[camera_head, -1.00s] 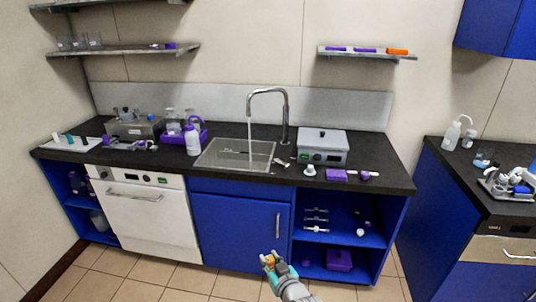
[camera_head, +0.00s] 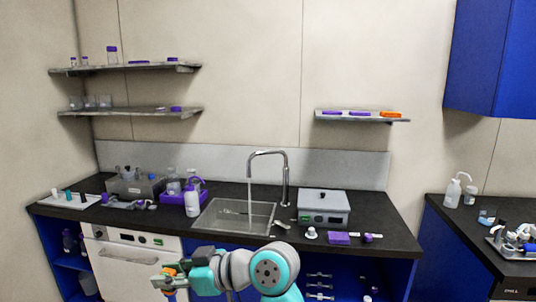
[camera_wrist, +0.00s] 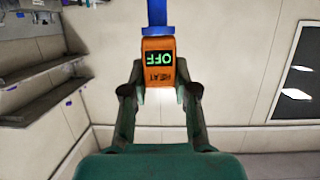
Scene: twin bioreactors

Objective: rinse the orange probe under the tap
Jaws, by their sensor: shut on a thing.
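The orange probe (camera_wrist: 158,62) has a small display reading OFF and a blue part (camera_wrist: 157,14) beyond it in the wrist view. My gripper (camera_wrist: 159,88) is shut on its orange body. In the head view, my gripper (camera_head: 181,272) and the orange probe (camera_head: 169,271) are low at left of centre, in front of the counter. The chrome tap (camera_head: 286,175) stands behind the sink (camera_head: 205,222), with a thin stream of water (camera_head: 250,195) falling into it. The probe is apart from the stream, to its left and nearer to me.
A grey box device (camera_head: 324,204) stands right of the sink. A white bottle (camera_head: 192,203) and purple items stand left of it. A white appliance (camera_head: 127,259) is below the counter at left. Wall shelves (camera_head: 130,111) hang above.

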